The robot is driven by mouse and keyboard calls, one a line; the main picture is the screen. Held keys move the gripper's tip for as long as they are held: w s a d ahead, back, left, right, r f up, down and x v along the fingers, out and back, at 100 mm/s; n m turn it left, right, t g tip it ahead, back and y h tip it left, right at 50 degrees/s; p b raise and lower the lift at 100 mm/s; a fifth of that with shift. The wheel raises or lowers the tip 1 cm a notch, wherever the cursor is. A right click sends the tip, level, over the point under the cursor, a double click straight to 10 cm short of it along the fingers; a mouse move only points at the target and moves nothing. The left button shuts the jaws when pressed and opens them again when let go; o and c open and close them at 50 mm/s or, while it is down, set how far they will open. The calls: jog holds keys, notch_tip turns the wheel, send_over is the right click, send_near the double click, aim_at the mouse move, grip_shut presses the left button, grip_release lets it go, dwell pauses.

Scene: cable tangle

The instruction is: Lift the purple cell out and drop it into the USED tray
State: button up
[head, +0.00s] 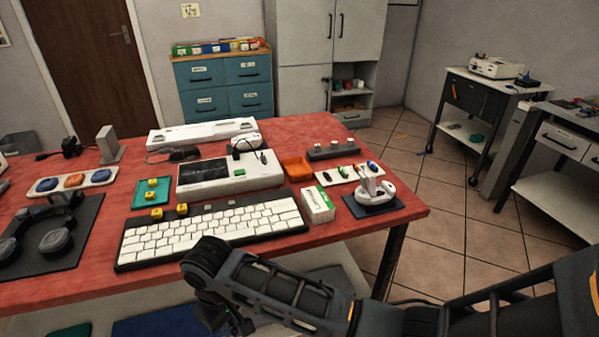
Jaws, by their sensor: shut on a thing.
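My gripper (236,322) is low at the bottom of the view, in front of the table's near edge and below the table top. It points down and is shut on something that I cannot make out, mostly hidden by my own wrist. I see no purple cell. A white holder (335,176) on the right of the table carries small dark, green and blue pieces that look like cells. An orange open tray (297,168) stands left of it and a green tray (152,193) stands farther left. I can read USED on neither tray.
A white keyboard (212,232) fills the table's near middle, with a small white-green box (318,205) at its right end. Headphones (45,236) lie on a dark mat at left. A white device (376,188) stands at the right corner. Bare red table (400,212) shows there.

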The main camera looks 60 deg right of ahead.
jog(key=f+b, duration=0.2)
jog(key=f, duration=0.1)
jog(key=f+b, duration=0.1)
jog(key=shift+d+f, duration=0.25)
jog(key=shift+a+r, duration=0.1)
jog(key=shift+r, duration=0.1)
